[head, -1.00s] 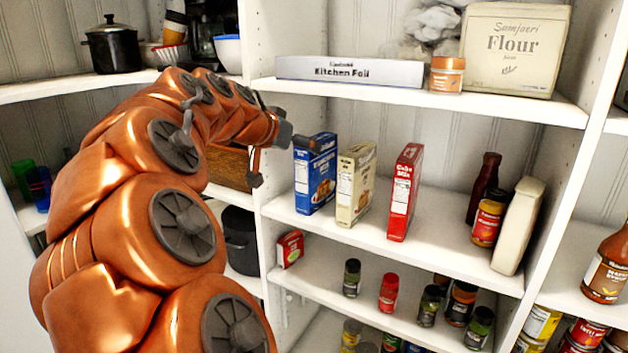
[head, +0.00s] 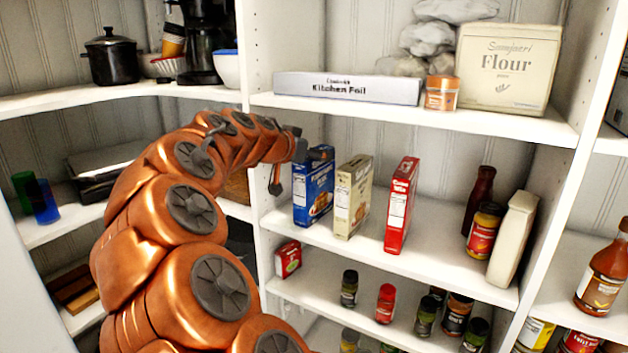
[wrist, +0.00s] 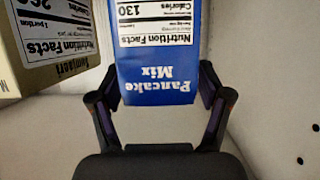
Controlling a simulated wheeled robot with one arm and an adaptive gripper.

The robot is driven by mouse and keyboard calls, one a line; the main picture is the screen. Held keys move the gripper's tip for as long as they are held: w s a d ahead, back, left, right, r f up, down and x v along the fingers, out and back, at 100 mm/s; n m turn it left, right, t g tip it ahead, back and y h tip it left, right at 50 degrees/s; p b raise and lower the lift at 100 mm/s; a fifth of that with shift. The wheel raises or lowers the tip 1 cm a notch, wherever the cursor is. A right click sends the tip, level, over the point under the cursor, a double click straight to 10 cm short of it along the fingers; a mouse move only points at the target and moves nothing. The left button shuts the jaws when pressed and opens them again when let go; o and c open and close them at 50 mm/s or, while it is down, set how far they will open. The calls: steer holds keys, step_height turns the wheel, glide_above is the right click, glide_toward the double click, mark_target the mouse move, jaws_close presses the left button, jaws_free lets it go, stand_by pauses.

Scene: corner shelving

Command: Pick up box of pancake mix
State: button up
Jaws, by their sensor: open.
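The blue box of pancake mix (head: 314,190) stands upright at the left end of the middle shelf in the head view. In the wrist view the blue pancake mix box (wrist: 158,60) shows upside down, with its label and nutrition panel facing the camera. My gripper (head: 287,166) is at the left front of the box in the head view. In the wrist view my gripper (wrist: 160,98) is open, with one finger at each side of the box's near end. Whether either finger touches the box I cannot tell.
A beige box (head: 352,198) stands just right of the pancake mix, and a red cake mix box (head: 401,206) further right. The beige box (wrist: 50,40) is close beside my finger in the wrist view. The shelf above holds a kitchen foil box (head: 347,88).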

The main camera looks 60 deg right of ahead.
steer(key=shift+x, duration=0.85)
steer(key=shift+a, duration=0.1)
jaws_close()
